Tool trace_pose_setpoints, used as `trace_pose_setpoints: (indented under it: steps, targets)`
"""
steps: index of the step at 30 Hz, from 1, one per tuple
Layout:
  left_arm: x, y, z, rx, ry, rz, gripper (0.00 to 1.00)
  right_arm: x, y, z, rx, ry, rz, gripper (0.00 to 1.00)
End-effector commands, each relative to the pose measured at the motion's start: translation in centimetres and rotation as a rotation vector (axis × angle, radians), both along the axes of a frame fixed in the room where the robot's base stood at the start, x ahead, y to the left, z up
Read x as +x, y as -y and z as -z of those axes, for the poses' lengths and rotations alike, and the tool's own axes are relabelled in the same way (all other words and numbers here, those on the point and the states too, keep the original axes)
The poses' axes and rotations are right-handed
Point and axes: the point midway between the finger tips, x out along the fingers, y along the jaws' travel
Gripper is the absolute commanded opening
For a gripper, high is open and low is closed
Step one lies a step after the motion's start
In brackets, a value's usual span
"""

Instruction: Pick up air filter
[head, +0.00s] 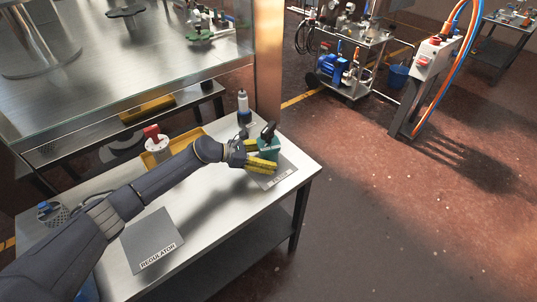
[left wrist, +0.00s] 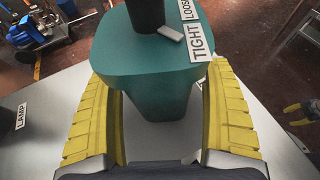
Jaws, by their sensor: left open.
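A teal block with a black upright top (head: 268,147) stands near the table's far right corner; I take it as the air filter, though no name shows on it. In the left wrist view the teal body (left wrist: 158,70) bears the labels TIGHT and LOOSE. My left gripper (head: 262,157) is open around it, one yellow finger on each side. In the left wrist view the left gripper (left wrist: 163,118) has small gaps between fingers and body. A small yellow-fingered gripper at the right edge, seemingly my right gripper (left wrist: 296,114), has its fingers apart, away from the block.
A grey REGULATOR mat (head: 153,236) lies bare at the front. Open floor lies right of the table (head: 306,171).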

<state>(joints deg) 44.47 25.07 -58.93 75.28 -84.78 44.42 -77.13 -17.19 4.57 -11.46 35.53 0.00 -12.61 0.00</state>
Motion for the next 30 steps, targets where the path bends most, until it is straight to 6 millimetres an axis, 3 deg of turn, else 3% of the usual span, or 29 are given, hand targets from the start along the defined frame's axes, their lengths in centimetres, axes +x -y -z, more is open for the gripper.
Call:
trace_pose_setpoints:
  steps: [10, 27, 30]
  targets:
    - [0.12, 0.38, 0.14, 0.0, 0.001, 0.0, 0.84, 0.01, 0.0, 0.0, 0.0, 0.0, 0.0, 0.44]
    - [0.11, 0.36, 0.13, 0.0, 0.001, 0.0, 0.18, 0.01, 0.01, 0.0, 0.0, 0.0, 0.0, 0.44]
    - [0.17, 0.41, -0.04, -0.002, 0.003, 0.0, 0.16, 0.01, 0.01, 0.0, 0.0, 0.0, 0.0, 0.44]
